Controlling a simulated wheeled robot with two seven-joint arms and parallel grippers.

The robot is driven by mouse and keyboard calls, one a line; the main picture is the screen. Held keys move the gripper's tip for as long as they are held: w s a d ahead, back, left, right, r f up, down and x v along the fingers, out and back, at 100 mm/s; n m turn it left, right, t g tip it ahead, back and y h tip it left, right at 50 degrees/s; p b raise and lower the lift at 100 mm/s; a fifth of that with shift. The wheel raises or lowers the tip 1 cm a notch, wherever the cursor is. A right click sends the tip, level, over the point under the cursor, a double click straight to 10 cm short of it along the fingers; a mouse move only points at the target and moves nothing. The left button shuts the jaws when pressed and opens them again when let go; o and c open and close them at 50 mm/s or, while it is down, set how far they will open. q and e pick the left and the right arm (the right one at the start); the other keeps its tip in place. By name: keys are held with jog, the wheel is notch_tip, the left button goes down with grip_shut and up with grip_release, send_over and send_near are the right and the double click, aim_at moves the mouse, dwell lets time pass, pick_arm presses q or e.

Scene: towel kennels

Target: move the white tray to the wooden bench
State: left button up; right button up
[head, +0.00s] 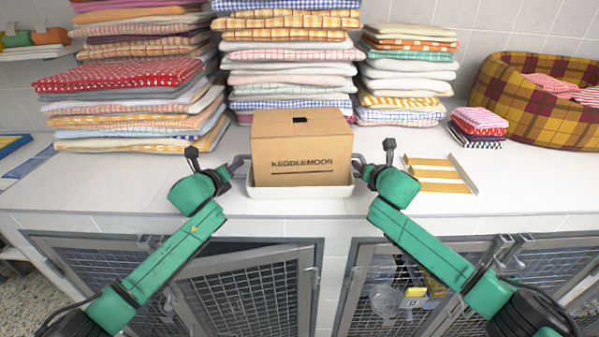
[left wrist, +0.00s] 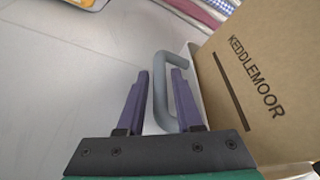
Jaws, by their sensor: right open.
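The white tray (head: 300,191) lies on the white counter and carries a cardboard box (head: 302,165) marked KEDDLEMOOR. The tray has a grey loop handle on its left side, clear in the left wrist view (left wrist: 160,122). My left gripper (head: 232,168) is at this handle. In the left wrist view its purple fingers (left wrist: 162,85) stand apart, with the handle's outer bar showing between them. My right gripper (head: 365,172) is open at the tray's right end. Whether its fingers straddle the right handle is too small to tell. No wooden bench is visible.
Tall stacks of folded towels (head: 290,50) stand behind the tray. A slatted wooden piece (head: 438,180) lies right of my right gripper. A small towel pile (head: 478,125) and a plaid pet bed (head: 530,105) stand further right. Mesh kennel doors (head: 250,290) are below the counter.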

pick_arm(q)
jog(key=shift+w+d+f, duration=0.2)
jog(key=shift+w+f, duration=0.05)
jog(key=shift+w, duration=0.4)
pick_arm(e)
jog(key=shift+w+f, duration=0.3)
jog(key=shift+w, duration=0.35)
pick_arm(q)
jog(key=shift+s+r, duration=0.1)
jog(key=shift+s, duration=0.1)
pick_arm(e)
jog(key=shift+s+r, duration=0.1)
jog(key=shift+s, duration=0.1)
pick_arm(q)
jog(key=shift+c, duration=0.3)
pick_arm(e)
jog(key=shift+c, duration=0.3)
pick_arm(q)
grip_shut()
pick_arm(e)
jog(key=c, duration=0.6)
grip_shut()
jog(key=shift+a, duration=0.1)
